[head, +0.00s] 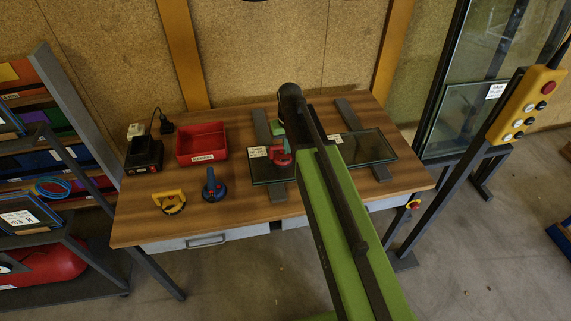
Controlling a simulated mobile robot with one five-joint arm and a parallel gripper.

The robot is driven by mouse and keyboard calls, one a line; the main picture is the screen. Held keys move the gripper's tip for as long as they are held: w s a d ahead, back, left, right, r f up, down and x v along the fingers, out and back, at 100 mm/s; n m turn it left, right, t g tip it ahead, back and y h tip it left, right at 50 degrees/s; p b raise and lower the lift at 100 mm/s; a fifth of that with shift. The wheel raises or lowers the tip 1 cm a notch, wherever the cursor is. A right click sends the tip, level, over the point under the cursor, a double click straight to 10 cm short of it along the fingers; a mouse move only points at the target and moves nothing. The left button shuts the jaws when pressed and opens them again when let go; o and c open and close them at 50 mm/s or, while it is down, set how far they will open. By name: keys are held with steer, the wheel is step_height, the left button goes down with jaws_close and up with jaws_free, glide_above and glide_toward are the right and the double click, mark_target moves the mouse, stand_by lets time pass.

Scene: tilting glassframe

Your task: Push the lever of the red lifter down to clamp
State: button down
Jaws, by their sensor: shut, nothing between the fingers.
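The red lifter (281,154) sits on a dark glass pane (262,171) on the workbench, just left of my green arm. A small green part, which looks like its lever, shows at its upper end; its exact angle is too small to tell. My arm reaches over the bench from the lower right, and its dark far end is above and slightly right of the lifter. My gripper's fingers are hidden behind the arm, so I cannot see whether they touch the lever.
The wooden workbench (235,211) also carries a blue lifter (214,186), a yellow lifter (169,202), a red bin (202,143) and a black charger (144,155). The pane rests on dark bars. A yellow control box (526,104) stands right. Shelving (62,140) stands left.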

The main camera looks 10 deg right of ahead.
steer(key=b, duration=0.4)
glide_toward(287, 163)
steer(key=shift+s+a+f, duration=0.2)
steer(key=shift+s+f, duration=0.25)
steer(key=shift+s, duration=0.15)
steer(key=shift+s+a+f, duration=0.2)
steer(key=shift+s+f, duration=0.2)
steer(key=shift+s, duration=0.2)
step_height(287, 163, down, 4)
steer(key=b, duration=0.4)
steer(key=shift+f, duration=0.1)
steer(key=shift+r+p, duration=0.4)
steer(key=shift+p, duration=0.05)
steer(key=s, duration=0.1)
steer(key=s+r+p, duration=0.1)
steer(key=s, duration=0.1)
steer(key=shift+s, duration=0.1)
step_height(287, 163, up, 17)
steer(key=s+p, duration=0.1)
steer(key=p, duration=1.6)
steer(key=shift+s+r, duration=0.2)
steer(key=shift+s, duration=0.05)
